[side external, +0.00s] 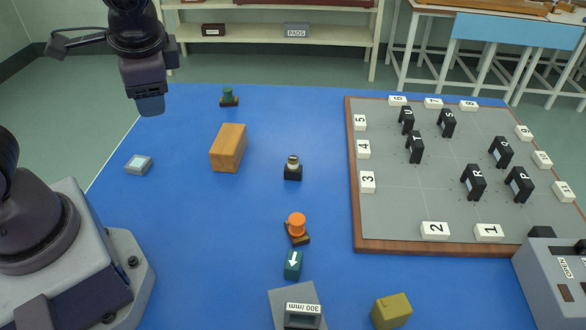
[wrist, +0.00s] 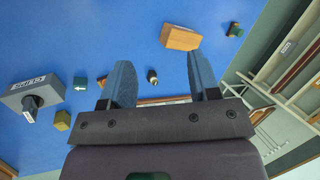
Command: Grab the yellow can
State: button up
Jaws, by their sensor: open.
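No clear can shape shows. The only yellow thing is an olive-yellow, block-like piece (side external: 391,311) at the front edge of the blue table; it also shows at the lower left of the wrist view (wrist: 62,120). An orange cylinder on a dark base (side external: 297,225) stands behind it, and my left finger partly hides it in the wrist view. My gripper (side external: 151,106) hangs above the table's back left corner, far from the yellow piece. In the wrist view its two blue-grey fingers (wrist: 163,82) are spread, with nothing held between them.
A tan wooden block (side external: 228,148), a dark-green knob piece (side external: 229,97), a black piece (side external: 293,168) and a teal arrow block (side external: 293,264) stand on the table. A grey board (side external: 430,205) with black lettered pieces fills the right. The table's left middle is mostly clear.

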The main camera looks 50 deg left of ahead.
jog(key=w+a+f+m+y, duration=0.2)
jog(key=w+f+m+y, duration=0.4)
jog(key=y, duration=0.1)
jog(key=m+t+h, duration=0.6)
jog(key=m+t, duration=1.1)
jog(key=m, duration=0.6)
send_near(296, 156)
jog(key=shift+v, duration=1)
jog(key=shift+w, duration=0.3)
jog(key=x, duration=1.2)
jog(key=shift+w+a+f, duration=0.1)
jog(key=shift+a+f, duration=0.1)
jog(key=shift+a, duration=0.1)
jog(key=c, duration=1)
